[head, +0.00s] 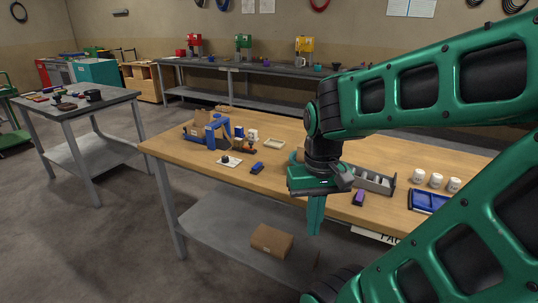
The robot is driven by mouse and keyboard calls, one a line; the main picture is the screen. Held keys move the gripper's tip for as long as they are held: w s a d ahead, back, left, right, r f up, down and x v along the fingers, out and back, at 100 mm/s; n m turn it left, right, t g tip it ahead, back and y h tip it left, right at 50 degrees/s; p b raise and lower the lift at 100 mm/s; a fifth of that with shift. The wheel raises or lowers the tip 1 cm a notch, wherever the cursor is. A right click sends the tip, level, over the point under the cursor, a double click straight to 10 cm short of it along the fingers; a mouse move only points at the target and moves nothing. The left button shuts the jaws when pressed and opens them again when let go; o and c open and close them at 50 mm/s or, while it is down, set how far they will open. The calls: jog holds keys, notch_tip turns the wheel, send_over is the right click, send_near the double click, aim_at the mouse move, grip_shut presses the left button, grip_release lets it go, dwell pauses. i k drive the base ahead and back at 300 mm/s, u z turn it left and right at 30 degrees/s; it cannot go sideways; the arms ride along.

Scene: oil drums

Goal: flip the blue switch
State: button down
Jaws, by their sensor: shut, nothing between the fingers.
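A small blue block-like thing (257,168), which may be the blue switch, lies near the front edge of the wooden table (200,163). It is too small for me to tell which way any lever on it is set. A similar purple thing (359,199) lies further right, near the same edge. My gripper (315,229) points down with its green fingers together and empty. In the picture it is to the right of the blue thing and left of the purple one, at the table's front edge, apart from both. My wrist hides part of the table behind it.
A white plate with a black knob (229,161) lies left of the blue thing. A blue frame with a cardboard box (207,130) stands behind it. A grey divided tray (374,180), white cups (436,180) and a blue tray (428,202) are at right.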

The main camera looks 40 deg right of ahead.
aim_at(257, 166)
jog(key=i, duration=1)
